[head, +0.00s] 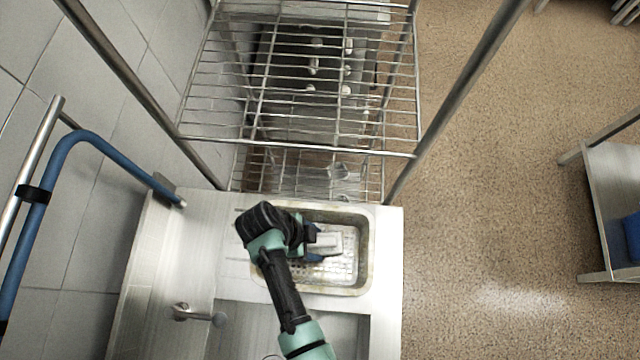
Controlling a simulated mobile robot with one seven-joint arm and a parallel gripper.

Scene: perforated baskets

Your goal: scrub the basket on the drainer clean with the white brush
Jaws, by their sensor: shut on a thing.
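The metal basket (366,262) with a perforated floor sits on the drainer (389,275) beside the sink. Its rim and walls look yellowish-brown in places. My gripper (316,245) reaches over the basket from its left side and is shut on the white brush (329,243). The brush is over the perforated floor, inside the outline of the rim. From above I cannot tell whether its underside touches the floor. My wrist covers the basket's left end.
A wire shelf rack (300,150) stands directly behind the drainer. The sink basin (285,335) lies in front, with a tap (195,313) at its left. A blue hose (105,145) hangs along the tiled wall. Open floor (490,200) lies right, before a steel table (610,190).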

